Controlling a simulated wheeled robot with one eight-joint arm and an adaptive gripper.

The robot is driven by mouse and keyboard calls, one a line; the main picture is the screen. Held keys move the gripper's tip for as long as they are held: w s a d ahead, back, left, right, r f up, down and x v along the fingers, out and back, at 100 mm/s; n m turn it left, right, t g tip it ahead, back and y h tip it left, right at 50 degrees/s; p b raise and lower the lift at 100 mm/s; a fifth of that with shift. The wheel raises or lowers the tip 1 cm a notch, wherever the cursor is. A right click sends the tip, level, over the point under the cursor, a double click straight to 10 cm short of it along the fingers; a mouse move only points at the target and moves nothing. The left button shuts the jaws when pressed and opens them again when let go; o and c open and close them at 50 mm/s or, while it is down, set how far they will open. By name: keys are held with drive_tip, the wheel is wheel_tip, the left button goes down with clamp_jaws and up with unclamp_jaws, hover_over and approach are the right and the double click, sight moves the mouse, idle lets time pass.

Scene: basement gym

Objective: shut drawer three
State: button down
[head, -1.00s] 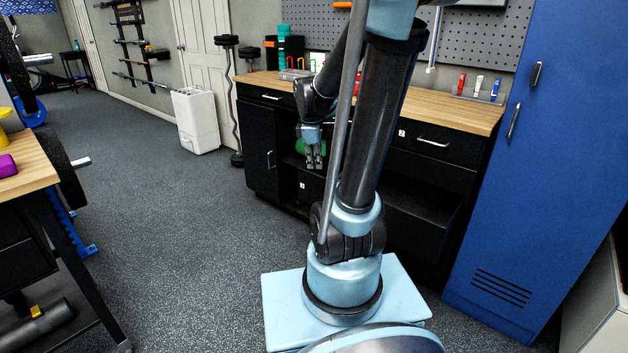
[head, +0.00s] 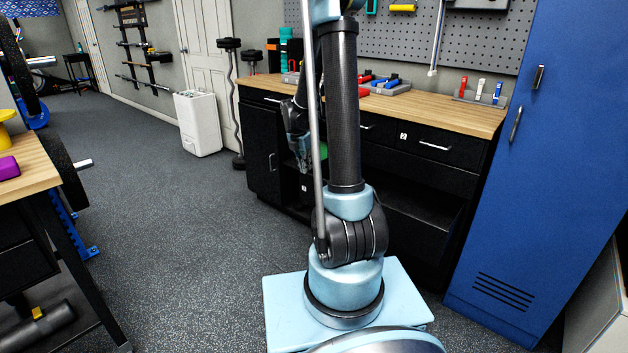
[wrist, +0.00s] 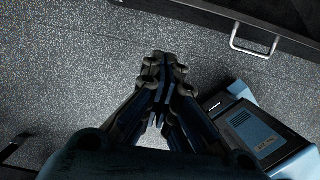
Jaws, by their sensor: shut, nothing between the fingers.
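The dark workbench cabinet (head: 270,150) stands along the back wall. A drawer front with a label reading 2 (head: 403,136) is at its upper right. A lower front has a small label (head: 304,188) that is too small to read surely, so I cannot tell which is drawer three. In the wrist view a dark drawer front (wrist: 215,12) with a silver handle (wrist: 255,42) crosses the top right, and looks pulled out. My gripper (wrist: 162,68) is shut and empty, over the floor and apart from the handle. In the head view my gripper (head: 303,165) is partly hidden by my arm.
A blue locker (head: 545,160) stands right of the cabinet. A white bin (head: 197,124) is left of it. A table with a purple block (head: 8,168) is at the left edge. Open floor (head: 180,240) lies between. Tools lie on the wooden worktop (head: 450,112).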

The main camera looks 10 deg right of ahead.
sight(316, 180)
drive_tip(key=shift+w+d+f, duration=0.65)
drive_tip(key=shift+d+f, duration=0.2)
drive_tip(key=shift+f, duration=0.75)
drive_tip(key=shift+w+d+f, duration=0.7)
drive_tip(key=shift+d+f, duration=0.1)
drive_tip(key=shift+f, duration=0.85)
drive_tip(key=shift+w+d+f, duration=0.65)
drive_tip(key=shift+d+f, duration=0.2)
drive_tip(key=shift+f, duration=0.75)
drive_tip(key=shift+w, duration=0.1)
